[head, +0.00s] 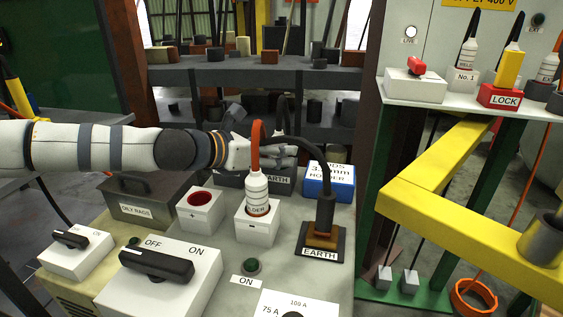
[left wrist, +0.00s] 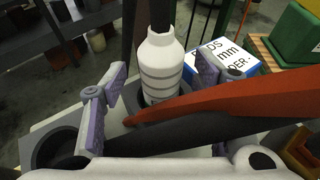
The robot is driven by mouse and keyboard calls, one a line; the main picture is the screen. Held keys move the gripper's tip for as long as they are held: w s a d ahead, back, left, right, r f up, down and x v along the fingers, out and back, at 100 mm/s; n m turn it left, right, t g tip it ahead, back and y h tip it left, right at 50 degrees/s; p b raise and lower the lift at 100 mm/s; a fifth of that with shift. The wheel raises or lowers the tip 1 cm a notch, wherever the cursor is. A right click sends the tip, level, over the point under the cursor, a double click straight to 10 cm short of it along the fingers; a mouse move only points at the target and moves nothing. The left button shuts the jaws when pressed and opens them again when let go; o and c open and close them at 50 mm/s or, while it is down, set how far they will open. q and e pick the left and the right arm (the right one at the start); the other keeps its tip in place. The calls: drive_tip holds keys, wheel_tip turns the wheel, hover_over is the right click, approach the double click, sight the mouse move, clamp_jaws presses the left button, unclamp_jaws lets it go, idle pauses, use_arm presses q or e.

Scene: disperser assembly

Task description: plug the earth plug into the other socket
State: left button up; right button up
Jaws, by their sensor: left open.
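The earth plug (left wrist: 163,70), white with grey rings and a dark cable, stands upright in the left wrist view, apparently seated in a socket. My left gripper (left wrist: 160,88) is open, one finger on each side of this plug. In the head view the left gripper (head: 266,154) hides the plug, behind the orange-cabled plug. A dark empty socket (left wrist: 55,150) lies left of the plug in the left wrist view. My right gripper is not in view.
A white plug with orange cable (head: 258,190) stands in a white socket box; its cable (left wrist: 220,105) crosses the left wrist view. An empty red-ringed socket box (head: 200,213) is left of it. A blue box (head: 331,183) and a black-cabled EARTH connector (head: 324,215) stand right.

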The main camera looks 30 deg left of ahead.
use_arm(q)
drive_tip(key=shift+x, duration=0.9)
drive_tip(key=shift+s+r, duration=0.1)
drive_tip(key=shift+c, duration=0.3)
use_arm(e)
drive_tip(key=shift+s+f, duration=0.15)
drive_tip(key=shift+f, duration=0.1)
use_arm(q)
clamp_jaws()
drive_tip(key=shift+r, duration=0.1)
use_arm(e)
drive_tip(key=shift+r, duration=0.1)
